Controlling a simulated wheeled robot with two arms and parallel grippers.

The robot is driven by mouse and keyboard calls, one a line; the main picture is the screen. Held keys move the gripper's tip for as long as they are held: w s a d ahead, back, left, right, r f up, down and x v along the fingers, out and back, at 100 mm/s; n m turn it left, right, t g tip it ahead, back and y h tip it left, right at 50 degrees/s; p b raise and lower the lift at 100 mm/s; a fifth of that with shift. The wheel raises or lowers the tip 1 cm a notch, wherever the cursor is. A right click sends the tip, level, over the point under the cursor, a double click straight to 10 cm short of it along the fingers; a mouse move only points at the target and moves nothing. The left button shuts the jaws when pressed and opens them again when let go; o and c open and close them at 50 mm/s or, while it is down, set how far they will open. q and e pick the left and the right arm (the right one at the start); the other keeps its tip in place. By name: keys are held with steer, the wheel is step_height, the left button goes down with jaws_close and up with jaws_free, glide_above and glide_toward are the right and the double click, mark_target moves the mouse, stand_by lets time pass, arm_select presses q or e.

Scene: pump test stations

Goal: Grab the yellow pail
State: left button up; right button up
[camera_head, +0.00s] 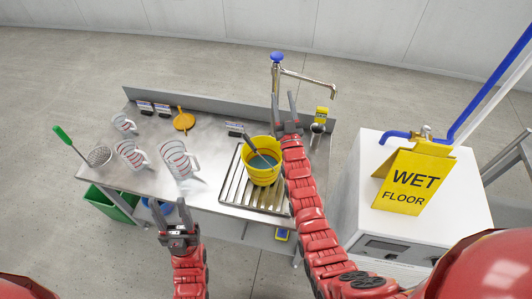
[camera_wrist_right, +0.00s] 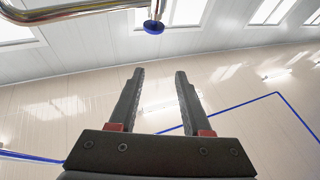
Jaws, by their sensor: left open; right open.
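The yellow pail (camera_head: 264,176) stands upright on a slatted drain grate on the steel bench. It holds bluish liquid, and a dark-handled tool leans in it. My right gripper (camera_head: 284,102) is open and empty, just beyond the pail's upper right, with its fingers pointing toward the back near the tap. My right arm passes close along the pail's right side; I cannot tell whether it touches. In the right wrist view my right gripper (camera_wrist_right: 160,80) has its fingers apart with nothing between them. My left gripper (camera_head: 175,214) is open and empty at the bench's front edge, left of the pail.
A tap with a blue knob (camera_head: 277,58) rises behind the pail. Measuring jugs (camera_head: 178,160), a strainer (camera_head: 98,156) and an orange lidlike item (camera_head: 183,121) are on the left. A white cabinet with a wet floor sign (camera_head: 408,180) stands right. The drain grate (camera_head: 232,190) has bare slats.

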steer(key=w+a+f+n+g, duration=0.1)
steer(key=w+a+f+g, duration=0.2)
steer(key=w+a+g, duration=0.3)
steer(key=w+a+f+n+g, duration=0.1)
steer(key=w+a+f+g, duration=0.2)
steer(key=w+g, duration=0.35)
step_height(320, 180, up, 10)
steer(key=f+n+g+h, duration=0.1)
steer(key=n+g+h, duration=0.1)
steer(key=g, duration=0.8)
glide_above(250, 141)
steer(key=f+b, duration=0.6)
steer(key=f, duration=0.1)
steer(key=f+b, duration=0.3)
steer(key=b, duration=0.1)
steer(key=shift+w+a+f, duration=0.2)
steer(key=shift+w+f, duration=0.1)
steer(key=shift+f, duration=0.3)
steer(key=shift+s+f, duration=0.1)
steer(key=shift+f, duration=0.05)
steer(key=shift+f+p, duration=0.4)
steer(key=shift+p, duration=0.2)
steer(key=f+p, duration=0.2)
steer(key=f, duration=0.1)
steer(key=shift+s+d+f, duration=0.1)
steer(key=shift+s+d, duration=0.05)
steer(key=shift+s, duration=0.05)
steer(key=shift+f, duration=0.45)
jaws_close()
